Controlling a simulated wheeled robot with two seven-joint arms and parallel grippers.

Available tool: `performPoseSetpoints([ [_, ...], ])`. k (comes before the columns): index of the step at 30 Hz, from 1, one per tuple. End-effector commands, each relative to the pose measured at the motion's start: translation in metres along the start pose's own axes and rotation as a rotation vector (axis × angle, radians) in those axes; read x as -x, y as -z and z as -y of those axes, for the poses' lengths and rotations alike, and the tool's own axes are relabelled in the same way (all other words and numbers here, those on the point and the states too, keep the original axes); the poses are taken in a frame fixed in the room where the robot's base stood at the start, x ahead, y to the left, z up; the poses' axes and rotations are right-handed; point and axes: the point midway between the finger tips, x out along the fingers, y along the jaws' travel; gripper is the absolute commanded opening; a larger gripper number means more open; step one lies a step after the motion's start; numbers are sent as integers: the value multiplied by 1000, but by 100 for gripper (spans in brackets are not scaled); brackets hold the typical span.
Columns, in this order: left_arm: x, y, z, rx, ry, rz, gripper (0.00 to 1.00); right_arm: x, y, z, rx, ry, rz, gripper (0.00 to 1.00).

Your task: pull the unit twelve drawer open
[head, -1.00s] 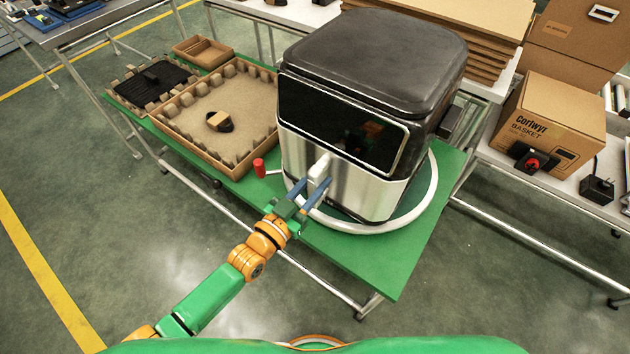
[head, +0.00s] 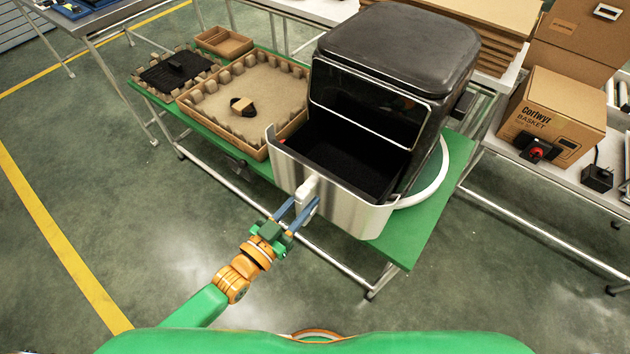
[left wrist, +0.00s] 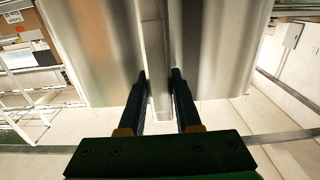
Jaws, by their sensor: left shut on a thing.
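The air fryer (head: 395,50), black on top, stands on a white round ring (head: 438,180) on the green table. Its drawer (head: 335,190) has a silver front and a dark, empty-looking inside, and it stands pulled well out toward me. My left gripper (head: 298,212) is shut on the pale drawer handle (head: 307,190), its two blue fingers on either side. In the left wrist view the fingers (left wrist: 160,88) flank the handle bar (left wrist: 155,50) in front of the silver drawer front (left wrist: 100,50). My right gripper is not in view.
A cardboard tray (head: 215,120) with a small dark and tan piece lies left of the fryer, with a black mat (head: 175,72) and small box (head: 224,42) beyond. A Corlwyr basket carton (head: 550,110) stands on the right bench. The floor in front is clear.

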Motion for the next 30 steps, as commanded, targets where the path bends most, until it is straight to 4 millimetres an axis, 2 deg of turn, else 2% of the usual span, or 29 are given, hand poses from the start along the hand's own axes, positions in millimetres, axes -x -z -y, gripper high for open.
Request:
performPoseSetpoints([
  [1,12,5,0,1,0,3,0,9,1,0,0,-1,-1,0],
  [3,27,4,0,1,0,2,0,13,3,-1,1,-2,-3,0],
  [9,57,2,0,2,0,1,0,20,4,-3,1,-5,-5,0],
  [15,69,2,0,1,1,-3,0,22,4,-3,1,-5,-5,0],
  [25,70,1,0,0,1,-4,0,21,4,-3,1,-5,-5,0],
  [26,70,1,0,0,1,-4,35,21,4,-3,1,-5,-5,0],
  [29,69,1,0,0,1,-4,62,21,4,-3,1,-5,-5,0],
  [30,69,1,0,0,1,-4,62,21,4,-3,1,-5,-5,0],
])
